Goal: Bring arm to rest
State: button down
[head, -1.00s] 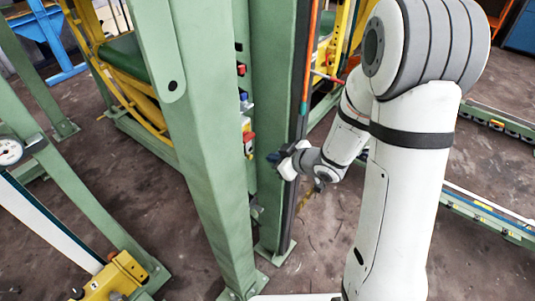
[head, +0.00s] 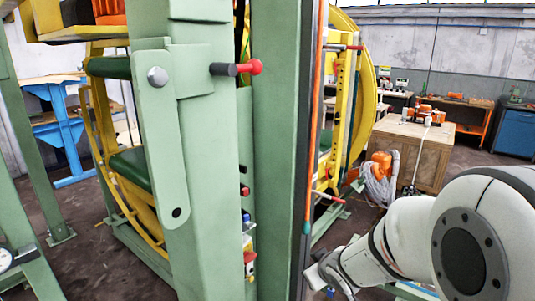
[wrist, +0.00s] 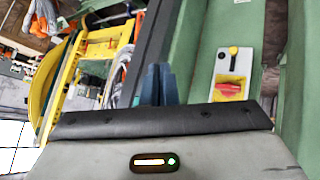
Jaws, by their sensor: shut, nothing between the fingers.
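My arm enters the head view at the lower right, with its white links reaching left toward a green steel post (head: 275,120). My gripper (head: 316,273) is at the bottom of the head view, just right of that post's dark edge, small and partly hidden. In the wrist view my gripper's dark fingers (wrist: 155,84) are together, with nothing between them. Their lower parts are hidden behind the dark wrist edge.
A switch box with a red and yellow handle (wrist: 228,90) is on the green frame right of the fingers. A red-tipped lever (head: 255,67) sticks out of the near green post. A wooden crate (head: 415,150) and a grey hose (head: 380,185) lie further back.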

jog(key=s+d+r+m+g+b, duration=0.1)
jog(key=s+r+m+g, duration=0.1)
jog(key=s, duration=0.8)
jog(key=s+d+r+m+g+h+b, duration=0.1)
jog(key=s+r+m+g, duration=0.2)
jog(key=s, duration=0.8)
jog(key=shift+r+m+g, duration=0.3)
jog(key=shift+r+m, duration=0.25)
jog(key=shift+m, duration=0.35)
jog(key=c, duration=2.2)
grip_release()
jog(key=shift+d, duration=0.1)
